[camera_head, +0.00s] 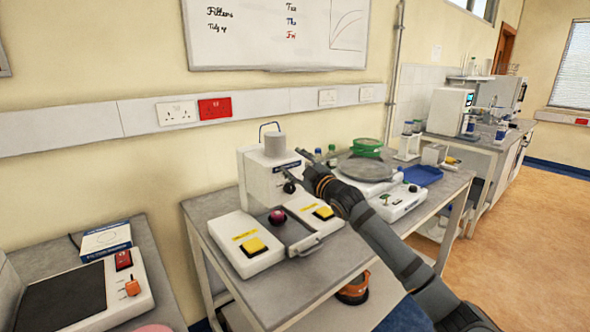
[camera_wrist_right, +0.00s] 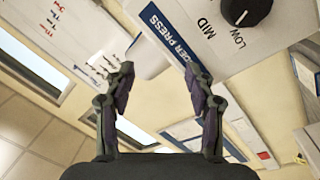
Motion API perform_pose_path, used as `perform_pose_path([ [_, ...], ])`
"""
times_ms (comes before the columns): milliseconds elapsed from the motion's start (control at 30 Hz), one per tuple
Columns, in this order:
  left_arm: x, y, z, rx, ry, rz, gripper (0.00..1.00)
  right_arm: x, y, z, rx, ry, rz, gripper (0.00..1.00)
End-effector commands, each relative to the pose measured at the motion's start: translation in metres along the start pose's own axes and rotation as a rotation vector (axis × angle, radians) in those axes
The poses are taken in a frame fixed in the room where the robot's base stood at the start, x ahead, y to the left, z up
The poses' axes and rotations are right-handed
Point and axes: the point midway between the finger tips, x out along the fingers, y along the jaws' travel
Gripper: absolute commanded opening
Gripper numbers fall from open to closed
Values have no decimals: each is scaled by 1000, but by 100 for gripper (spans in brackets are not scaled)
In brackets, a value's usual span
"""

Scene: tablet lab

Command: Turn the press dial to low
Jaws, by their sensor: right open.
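The white press (camera_head: 258,185) stands on the grey table, with a grey cylinder on top and a blue label strip on its front. Its black dial (camera_head: 289,187) is on the front, just below my right gripper (camera_head: 296,164). In the right wrist view the dial (camera_wrist_right: 246,11) is at the top right, cut by the edge, beside the words LOW and MID. My right gripper (camera_wrist_right: 159,78) is open and empty, apart from the dial. My left gripper is out of view.
The press base has two yellow buttons (camera_head: 254,246) and a dark red knob (camera_head: 277,217). A round grey plate (camera_head: 365,168), a green ring and a blue tray (camera_head: 422,175) are to the right. A separate table with a black-topped device (camera_head: 66,296) is at left.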

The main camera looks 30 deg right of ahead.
Motion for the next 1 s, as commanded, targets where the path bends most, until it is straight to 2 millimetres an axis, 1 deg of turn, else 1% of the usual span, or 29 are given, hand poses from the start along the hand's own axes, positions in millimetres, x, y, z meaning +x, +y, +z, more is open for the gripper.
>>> perform_pose_path([
  [67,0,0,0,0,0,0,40,0,0,0,0,0,0,56],
  [133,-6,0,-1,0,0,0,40,0,-1,0,21,0,-8,56],
  [167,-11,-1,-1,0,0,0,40,-1,-2,0,48,1,-17,56],
  [233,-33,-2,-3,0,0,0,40,-6,-10,2,175,2,-54,56],
  [267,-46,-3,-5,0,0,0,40,-10,-15,4,258,0,-76,56],
  [300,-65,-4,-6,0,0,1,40,-18,-22,8,397,-6,-105,56],
  [333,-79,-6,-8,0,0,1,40,-25,-28,11,515,-15,-125,56],
  [367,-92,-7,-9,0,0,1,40,-34,-33,16,633,-26,-139,56],
  [400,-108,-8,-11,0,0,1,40,-46,-38,22,788,-42,-150,56],
  [500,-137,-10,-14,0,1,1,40,-76,-45,39,1126,-89,-143,56],
  [567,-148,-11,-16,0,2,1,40,-91,-48,48,1276,-112,-126,56],
  [633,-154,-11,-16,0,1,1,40,-103,-49,57,1396,-127,-104,56],
  [700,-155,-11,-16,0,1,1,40,-110,-51,63,1457,-134,-90,56],
  [767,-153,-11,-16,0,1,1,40,-112,-53,66,1476,-135,-86,56],
  [867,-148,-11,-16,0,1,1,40,-110,-55,68,1476,-132,-86,56],
  [967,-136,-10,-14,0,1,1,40,-100,-58,70,1475,-128,-85,56],
  [1000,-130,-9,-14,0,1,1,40,-94,-60,72,1474,-127,-85,56],
])
